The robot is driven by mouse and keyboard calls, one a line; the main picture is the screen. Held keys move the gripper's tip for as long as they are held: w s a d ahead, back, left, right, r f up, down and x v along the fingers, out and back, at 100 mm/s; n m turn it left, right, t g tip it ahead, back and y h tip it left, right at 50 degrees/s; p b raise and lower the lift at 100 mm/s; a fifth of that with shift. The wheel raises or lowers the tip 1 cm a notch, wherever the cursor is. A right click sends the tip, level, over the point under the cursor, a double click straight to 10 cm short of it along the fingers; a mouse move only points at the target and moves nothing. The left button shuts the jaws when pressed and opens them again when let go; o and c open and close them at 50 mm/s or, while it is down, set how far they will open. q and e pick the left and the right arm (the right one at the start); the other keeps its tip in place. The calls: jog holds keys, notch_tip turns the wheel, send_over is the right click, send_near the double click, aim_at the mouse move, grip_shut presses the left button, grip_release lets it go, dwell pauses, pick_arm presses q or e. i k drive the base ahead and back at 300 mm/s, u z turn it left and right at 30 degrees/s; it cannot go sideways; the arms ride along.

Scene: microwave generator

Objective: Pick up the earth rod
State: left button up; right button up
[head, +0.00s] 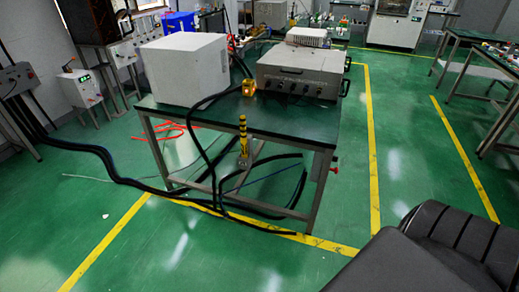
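A short upright rod with yellow and black bands (243,137) shows at the front of the green-topped table (187,118), near the middle of the head view. It looks like the earth rod. Its top reaches about the height of the tabletop edge, and its lower end is among the dark cables under the table. What it rests on is too small to tell. Neither of my grippers is in view.
A white box (186,70) and a grey instrument with knobs (300,72) stand on the table. Thick black cables (125,181) run across the floor and under it. Open green floor lies in front. A dark ribbed shape fills the lower right corner.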

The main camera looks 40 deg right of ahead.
aim_at(242, 118)
jog(key=z, duration=0.95)
